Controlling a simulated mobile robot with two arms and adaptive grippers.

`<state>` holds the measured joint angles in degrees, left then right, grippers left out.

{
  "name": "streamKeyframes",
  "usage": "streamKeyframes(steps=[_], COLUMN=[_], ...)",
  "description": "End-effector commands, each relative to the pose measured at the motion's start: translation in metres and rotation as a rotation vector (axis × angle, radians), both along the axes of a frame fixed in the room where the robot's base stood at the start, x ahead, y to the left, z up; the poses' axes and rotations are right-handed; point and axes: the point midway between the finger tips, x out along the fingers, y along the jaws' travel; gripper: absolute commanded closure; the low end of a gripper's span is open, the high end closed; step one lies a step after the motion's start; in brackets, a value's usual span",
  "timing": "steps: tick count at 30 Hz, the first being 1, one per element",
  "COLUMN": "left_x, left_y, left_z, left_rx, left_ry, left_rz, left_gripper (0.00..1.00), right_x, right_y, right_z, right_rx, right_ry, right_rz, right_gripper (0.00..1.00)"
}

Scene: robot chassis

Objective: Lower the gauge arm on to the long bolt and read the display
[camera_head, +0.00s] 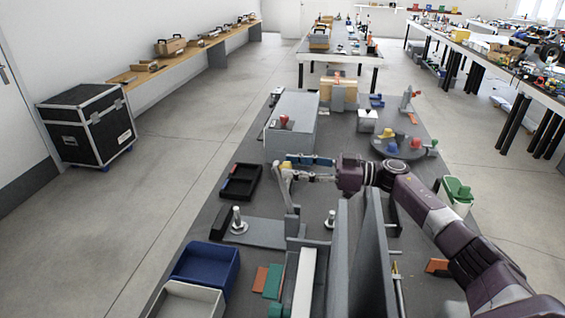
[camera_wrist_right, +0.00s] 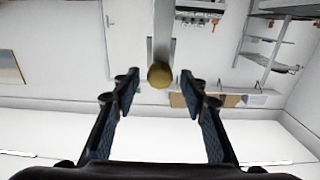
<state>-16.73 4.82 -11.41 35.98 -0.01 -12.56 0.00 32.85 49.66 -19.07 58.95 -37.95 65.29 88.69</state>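The grey gauge arm (camera_head: 290,193) stands nearly upright on its base, with a yellow-gold knob (camera_head: 286,165) at its top. My right gripper (camera_head: 297,169) is at the knob. In the wrist view the right gripper (camera_wrist_right: 159,92) is open, its blue-padded fingers on either side of the knob (camera_wrist_right: 160,75) with a gap to each. A silver upright bolt (camera_head: 239,218) stands on a round foot left of the gauge arm; a second, shorter-looking one (camera_head: 330,219) stands to its right. I cannot make out a display. My left gripper is not in view.
A black tray (camera_head: 228,191) lies left of my gripper; a blue bin (camera_head: 206,268) and a pale bin (camera_head: 187,300) stand at the front left. A grey box (camera_head: 291,128) and a round grey stand (camera_head: 385,149) are behind. Tall grey panels (camera_head: 372,245) rise at front right.

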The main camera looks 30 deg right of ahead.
Motion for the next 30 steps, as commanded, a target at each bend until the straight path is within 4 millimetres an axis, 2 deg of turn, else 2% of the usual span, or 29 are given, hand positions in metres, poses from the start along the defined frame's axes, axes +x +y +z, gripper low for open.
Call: streamKeyframes(steps=[6, 16, 26, 30], left_x=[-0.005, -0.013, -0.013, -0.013], left_y=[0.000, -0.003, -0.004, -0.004], left_z=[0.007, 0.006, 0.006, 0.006], left_rx=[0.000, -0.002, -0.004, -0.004], left_ry=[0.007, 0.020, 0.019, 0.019], left_rz=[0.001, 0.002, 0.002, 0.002], left_gripper=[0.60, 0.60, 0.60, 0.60], right_x=[0.015, 0.017, 0.017, 0.017], right_y=[0.018, 0.021, 0.021, 0.021], right_z=[0.001, 0.000, 0.000, 0.000], right_rx=[0.001, 0.000, 0.000, 0.000], right_ry=[-0.001, 0.000, 0.000, 0.000], right_rz=[-0.002, -0.002, -0.002, -0.002], right_gripper=[0.60, 0.61, 0.98, 1.00])
